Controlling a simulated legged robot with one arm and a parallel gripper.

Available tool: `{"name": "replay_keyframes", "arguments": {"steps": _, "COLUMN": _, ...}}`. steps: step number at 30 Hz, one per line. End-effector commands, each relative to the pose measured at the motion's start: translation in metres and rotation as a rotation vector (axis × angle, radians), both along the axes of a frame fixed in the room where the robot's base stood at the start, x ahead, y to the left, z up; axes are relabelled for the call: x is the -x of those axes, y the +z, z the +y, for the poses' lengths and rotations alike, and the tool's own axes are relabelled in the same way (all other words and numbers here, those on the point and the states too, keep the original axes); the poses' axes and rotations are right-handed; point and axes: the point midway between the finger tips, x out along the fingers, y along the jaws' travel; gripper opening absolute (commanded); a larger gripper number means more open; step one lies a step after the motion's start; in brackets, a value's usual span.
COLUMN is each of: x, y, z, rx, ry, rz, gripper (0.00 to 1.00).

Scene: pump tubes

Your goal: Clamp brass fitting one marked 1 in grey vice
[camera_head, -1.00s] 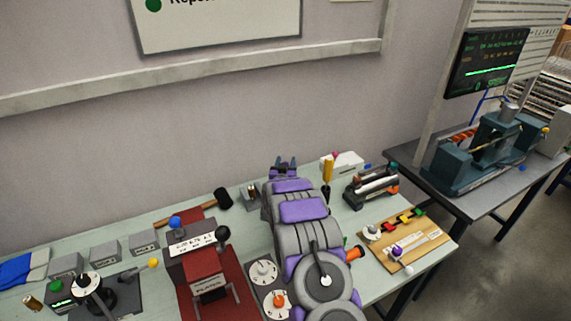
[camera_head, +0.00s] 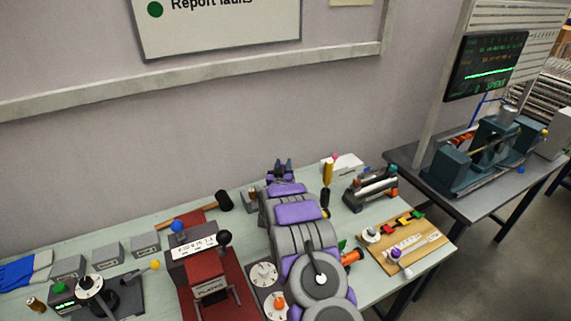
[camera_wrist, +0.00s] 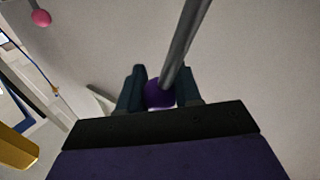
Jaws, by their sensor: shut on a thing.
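In the wrist view, my gripper (camera_wrist: 160,93) is shut on a purple ball knob (camera_wrist: 159,95). A grey metal rod (camera_wrist: 183,45) runs up from the knob. In the head view, my gripper (camera_head: 283,168) is at the back of the bench, and the knob is not clear there. A small grey block with a brass-coloured bit, which looks like the vice (camera_head: 249,201), stands just left of my arm and is partly hidden by it. No mark 1 is readable. Another small brass cylinder (camera_head: 36,304) lies at the far left of the bench.
The wall is close behind.

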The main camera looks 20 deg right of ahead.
Motion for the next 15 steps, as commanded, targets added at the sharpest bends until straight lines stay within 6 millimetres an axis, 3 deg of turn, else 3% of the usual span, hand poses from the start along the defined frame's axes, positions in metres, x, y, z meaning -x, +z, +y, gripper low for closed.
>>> {"name": "replay_keyframes", "arguments": {"steps": 6, "x": 0.0, "y": 0.006, "z": 0.015, "rx": 0.12, "ry": 0.001, "rz": -0.002, "gripper": 0.0}}
{"name": "replay_keyframes", "arguments": {"steps": 15, "x": 0.001, "y": 0.006, "z": 0.016, "rx": 0.133, "ry": 0.001, "rz": -0.005, "gripper": 0.0}}
